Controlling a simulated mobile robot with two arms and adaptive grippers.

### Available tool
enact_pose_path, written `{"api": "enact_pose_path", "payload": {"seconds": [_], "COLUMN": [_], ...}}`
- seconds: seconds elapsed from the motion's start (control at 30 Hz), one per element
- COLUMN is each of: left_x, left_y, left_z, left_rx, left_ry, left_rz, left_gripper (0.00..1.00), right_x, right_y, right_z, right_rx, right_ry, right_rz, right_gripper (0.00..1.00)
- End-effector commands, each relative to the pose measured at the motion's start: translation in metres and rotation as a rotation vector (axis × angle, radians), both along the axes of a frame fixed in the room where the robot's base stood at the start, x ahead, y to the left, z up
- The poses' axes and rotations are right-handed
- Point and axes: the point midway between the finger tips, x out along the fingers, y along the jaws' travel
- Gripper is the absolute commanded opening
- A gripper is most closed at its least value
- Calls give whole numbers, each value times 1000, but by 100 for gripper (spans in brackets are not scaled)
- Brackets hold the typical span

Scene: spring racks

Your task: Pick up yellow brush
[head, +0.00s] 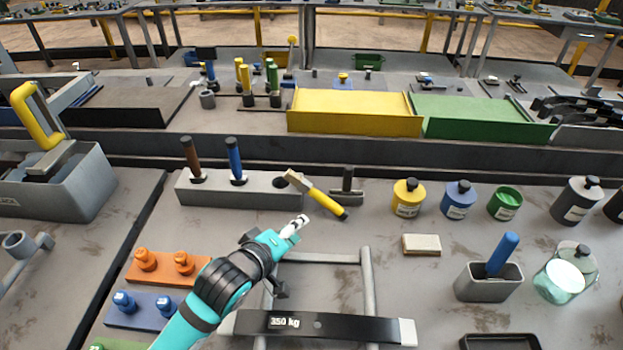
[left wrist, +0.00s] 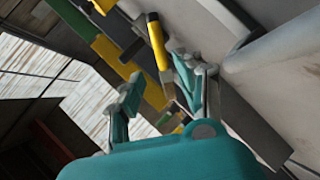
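The yellow brush (head: 325,200) has a yellow handle with a black end and a tan head. In the head view it lies tilted at the right end of a grey holder block (head: 240,191), tan head toward the block, black end toward the lower right. My left gripper (head: 294,226) is just in front of and below it, apart from it in this view. In the left wrist view, the brush (left wrist: 158,45) shows beyond my left gripper (left wrist: 158,92), whose fingers are spread with nothing visible between them. Contact is hard to judge. My right gripper is not in view.
Brown-handled (head: 190,157) and blue-handled (head: 235,158) tools stand upright in the block. A grey T-shaped item (head: 347,185) is right of the brush. Yellow (head: 408,198), blue (head: 458,199) and green (head: 505,203) jars stand farther right. A grey frame with a 350 kg bar (head: 318,325) lies nearer.

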Motion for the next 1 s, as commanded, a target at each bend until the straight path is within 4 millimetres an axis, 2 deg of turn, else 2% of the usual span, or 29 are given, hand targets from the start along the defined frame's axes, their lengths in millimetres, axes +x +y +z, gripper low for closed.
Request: {"api": "enact_pose_path", "payload": {"seconds": [0.17,0.4,0.63,0.8,1.0], "left_x": [17,61,95,105,118], "left_y": [-1,-20,-36,-41,-47], "left_z": [-6,-26,-44,-50,-55], "left_rx": [34,33,31,30,32], "left_ry": [-9,-10,-9,-10,-11], "left_rz": [18,17,16,16,16], "left_gripper": [36,36,36,36,36], "right_x": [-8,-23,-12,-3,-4], "right_y": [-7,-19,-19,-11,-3], "right_z": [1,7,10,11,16], "right_rx": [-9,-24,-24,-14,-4], "right_ry": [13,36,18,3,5], "right_rz": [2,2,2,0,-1], "right_gripper": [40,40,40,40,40]}}
